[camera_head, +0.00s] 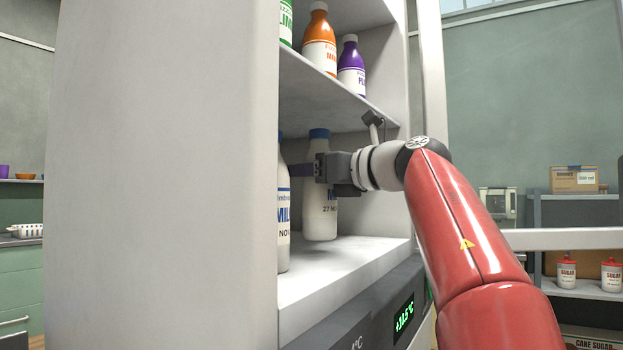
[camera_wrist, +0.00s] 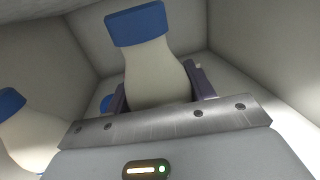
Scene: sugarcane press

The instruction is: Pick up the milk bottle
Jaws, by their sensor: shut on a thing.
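A white milk bottle (camera_head: 320,218) with a blue cap is upright in the lower compartment of the white cabinet. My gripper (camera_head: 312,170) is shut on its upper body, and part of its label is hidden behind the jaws. In the wrist view the held bottle (camera_wrist: 155,75) sits between the two fingers (camera_wrist: 158,95), its cap pointing up.
The cabinet's side wall (camera_head: 165,180) is close on the left. Above my gripper is an upper shelf (camera_head: 335,95) with an orange bottle (camera_head: 319,42), a purple bottle (camera_head: 351,66) and a green-labelled one (camera_head: 286,22). The lower shelf (camera_head: 340,268) is bare at the front right.

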